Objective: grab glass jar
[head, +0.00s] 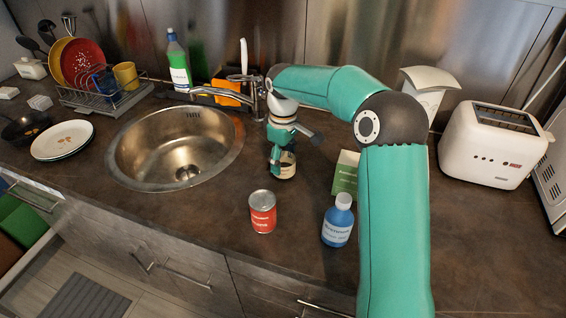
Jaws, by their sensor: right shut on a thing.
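The glass jar (287,171) stands on the dark counter, right of the sink, with pale contents and a label showing low on it. My right gripper (280,158) reaches down over the jar from above and is shut on it. The gripper hides the jar's top and part of its left side. The jar looks upright; whether its base touches the counter is hard to tell. My left gripper is not in view.
A red can (263,212), a blue bottle (338,221) and a green box (346,174) stand near the jar. The sink (176,148) lies to its left. A toaster (490,146) stands far right. Stacked plates (62,139) sit left.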

